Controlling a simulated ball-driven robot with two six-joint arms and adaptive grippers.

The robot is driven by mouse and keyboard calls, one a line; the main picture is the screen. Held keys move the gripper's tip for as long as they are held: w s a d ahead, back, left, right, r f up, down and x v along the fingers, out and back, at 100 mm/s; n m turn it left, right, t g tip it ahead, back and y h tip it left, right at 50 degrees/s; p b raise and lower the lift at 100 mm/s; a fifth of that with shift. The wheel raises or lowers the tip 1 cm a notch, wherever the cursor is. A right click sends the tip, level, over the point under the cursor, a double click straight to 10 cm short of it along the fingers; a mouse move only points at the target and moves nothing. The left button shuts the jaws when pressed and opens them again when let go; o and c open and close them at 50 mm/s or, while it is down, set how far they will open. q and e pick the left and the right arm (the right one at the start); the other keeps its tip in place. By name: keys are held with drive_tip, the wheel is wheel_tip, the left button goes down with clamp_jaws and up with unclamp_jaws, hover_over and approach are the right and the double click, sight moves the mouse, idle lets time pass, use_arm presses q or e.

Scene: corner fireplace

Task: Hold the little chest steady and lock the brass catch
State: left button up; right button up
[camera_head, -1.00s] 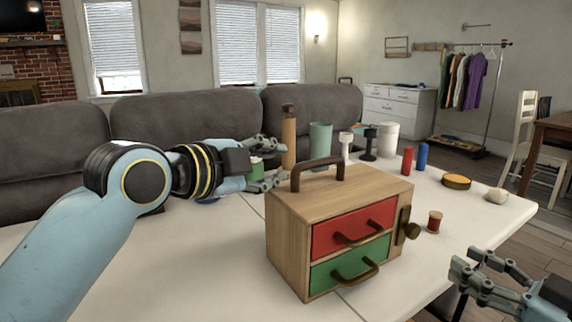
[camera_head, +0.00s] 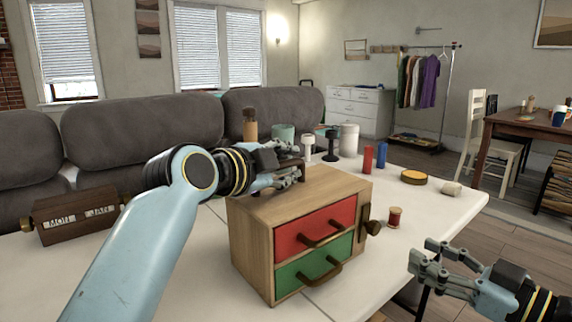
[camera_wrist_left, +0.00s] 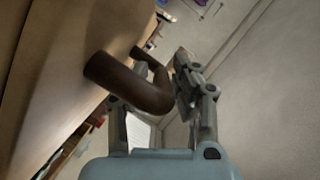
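The little wooden chest (camera_head: 250,245) stands on the white table with a red drawer (camera_head: 313,228) above a green drawer (camera_head: 315,268), both closed. The brass catch (camera_head: 373,228) is a dark knob at the chest's right edge. My left gripper (camera_head: 288,172) is at the chest top, partly covering the brown carry handle there. In the left wrist view the handle (camera_wrist_left: 150,95) lies between my left gripper's spread fingers (camera_wrist_left: 155,100); firm contact cannot be told. My right gripper (camera_head: 422,260) is open and empty, right of the chest and apart from it.
A thread spool (camera_head: 394,217) stands close right of the catch. A wooden calendar block (camera_head: 75,213) sits at left. The table front-right is clear.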

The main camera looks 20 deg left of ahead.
sight(377, 229)
use_arm(q)
drive_tip(key=shift+w, duration=0.1)
clamp_jaws()
use_arm(e)
drive_tip(key=shift+o, duration=1.3)
drive_tip(key=w+a+m, duration=0.1)
drive_tip(key=w+a, duration=0.1)
drive_tip(key=w+a+m, duration=0.2)
drive_tip(key=a, duration=0.1)
drive_tip(key=w+a+m, duration=0.2)
drive_tip(key=a, duration=0.1)
drive_tip(key=shift+a+r, duration=0.1)
drive_tip(key=shift+a, duration=0.05)
